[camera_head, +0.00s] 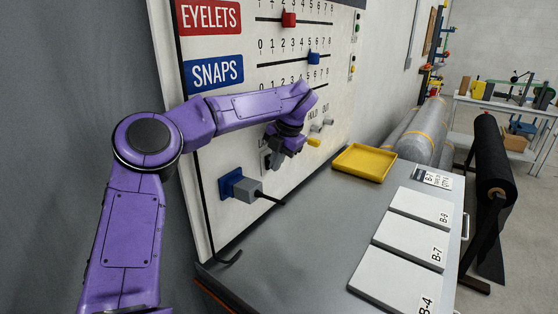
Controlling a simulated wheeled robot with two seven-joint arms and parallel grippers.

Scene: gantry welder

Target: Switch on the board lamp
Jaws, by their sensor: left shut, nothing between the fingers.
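The white board (350,22) stands upright at the left, behind the bench. My left arm reaches across it from the left. My left gripper (277,157) is shut and empty, close against the lower part of the board. A label starting with "LA" (264,160) shows beside the gripper, its remainder covered. The lamp switch is not clearly visible; the gripper hides that spot. I cannot tell whether the gripper touches the board. A blue socket (229,182) with a grey plug (246,190) and dark cable is below left of the gripper. My right gripper is not in view.
Small knobs (317,127) and a yellow part (314,142) are right of the gripper. Red (289,19) and blue (314,58) sliders sit above. A yellow tray (364,162) and pale labelled panels (408,243) lie on the grey bench (290,250), whose front left is clear.

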